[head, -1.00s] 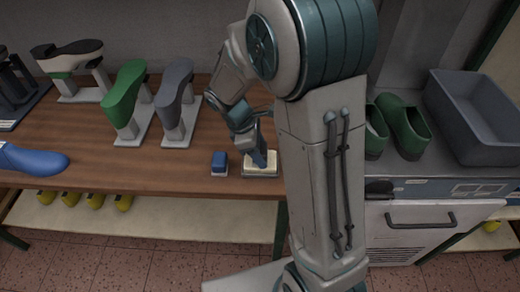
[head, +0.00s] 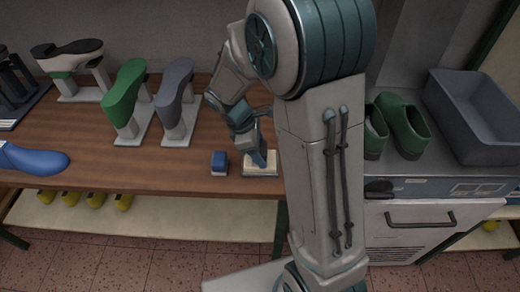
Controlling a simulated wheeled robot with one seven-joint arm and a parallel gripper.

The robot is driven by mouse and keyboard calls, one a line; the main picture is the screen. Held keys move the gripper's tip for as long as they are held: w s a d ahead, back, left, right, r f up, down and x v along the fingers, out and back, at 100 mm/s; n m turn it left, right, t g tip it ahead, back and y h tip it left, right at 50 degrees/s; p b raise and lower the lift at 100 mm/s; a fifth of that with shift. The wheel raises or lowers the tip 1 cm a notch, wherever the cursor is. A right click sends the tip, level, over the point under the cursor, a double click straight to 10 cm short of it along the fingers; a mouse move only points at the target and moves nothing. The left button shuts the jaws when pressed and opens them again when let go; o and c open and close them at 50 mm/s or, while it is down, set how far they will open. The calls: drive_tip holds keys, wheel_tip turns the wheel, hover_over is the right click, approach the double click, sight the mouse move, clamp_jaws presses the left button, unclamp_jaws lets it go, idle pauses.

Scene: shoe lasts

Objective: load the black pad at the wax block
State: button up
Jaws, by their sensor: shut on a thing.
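The wax block (head: 262,171) is a pale cream slab in a dark holder near the front edge of the wooden bench, partly hidden by my arm. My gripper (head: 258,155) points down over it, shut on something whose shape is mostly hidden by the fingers. I cannot make out a black pad; what is held is too small and covered to tell, and I cannot tell whether it touches the wax. A blue block with a white base (head: 219,163) stands just left of the wax block, apart from it.
On the bench (head: 80,172) stand a green last (head: 126,92), a grey last (head: 174,92) and a shoe on a stand (head: 68,54). A blue last (head: 33,159) lies at the left. Green clogs (head: 408,128) and a grey bin (head: 478,108) are at right.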

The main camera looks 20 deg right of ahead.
wheel_tip(320, 180, up, 7)
drive_tip(key=p, duration=0.6)
idle(0.4)
drive_tip(key=shift+f, duration=0.1)
idle(0.6)
